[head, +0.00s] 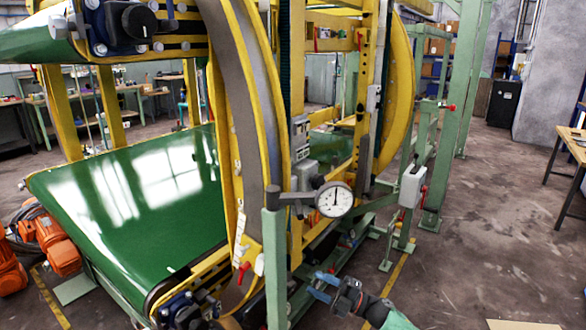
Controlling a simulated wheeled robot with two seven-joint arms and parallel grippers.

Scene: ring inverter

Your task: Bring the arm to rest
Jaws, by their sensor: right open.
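My right gripper (319,286) is low in the head view, right of centre, with its dark wrist and green arm coming in from the bottom edge. Its two blue-tipped fingers are apart, with nothing between them. They point left toward the green upright post (275,265) of the ring inverter and appear apart from it, though the depth gap is hard to judge. The yellow ring inverter (262,120) stands upright in front of me. My left gripper is not in view.
A round dial gauge (334,199) and a grey switch box (412,186) are on the machine above my right gripper. A green conveyor belt (130,190) slopes on the left, beside orange motors (57,243). Open concrete floor (490,240) lies right, with a wooden table (574,145) at the edge.

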